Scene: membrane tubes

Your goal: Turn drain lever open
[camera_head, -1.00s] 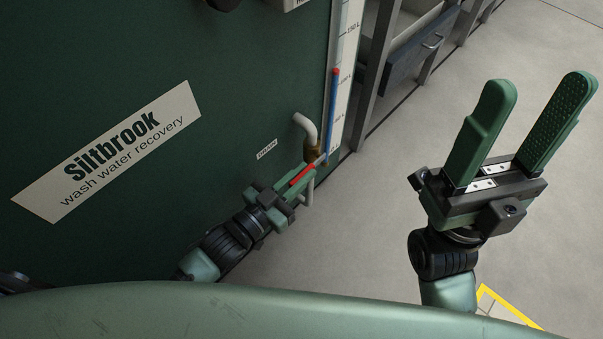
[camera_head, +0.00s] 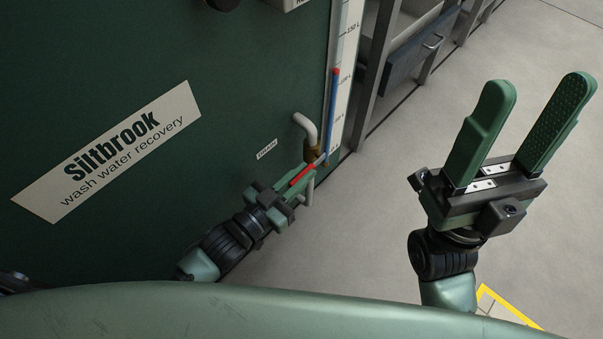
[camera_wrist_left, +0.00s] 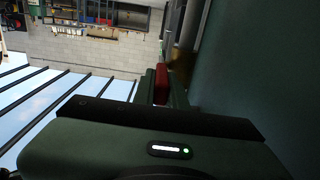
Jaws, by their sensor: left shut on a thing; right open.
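The drain lever has a red handle (camera_head: 301,176), seen at the brass drain valve (camera_head: 312,152) low on the dark green tank. My left gripper (camera_head: 300,178) is shut on the red handle. In the left wrist view the red handle (camera_wrist_left: 161,84) sits between the green fingers. A pale bent pipe (camera_head: 306,127) rises from the valve into the tank wall. The fingers hide part of the lever. My right gripper (camera_head: 518,125) is open and empty, held over the floor at the right, away from the tank.
A "DRAIN" label (camera_head: 267,149) is on the tank (camera_head: 230,80). A level gauge with a blue column (camera_head: 331,112) runs up the tank's edge. A drawer bench (camera_head: 420,55) stands behind. The floor at the right is clear, with a yellow marking (camera_head: 500,305).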

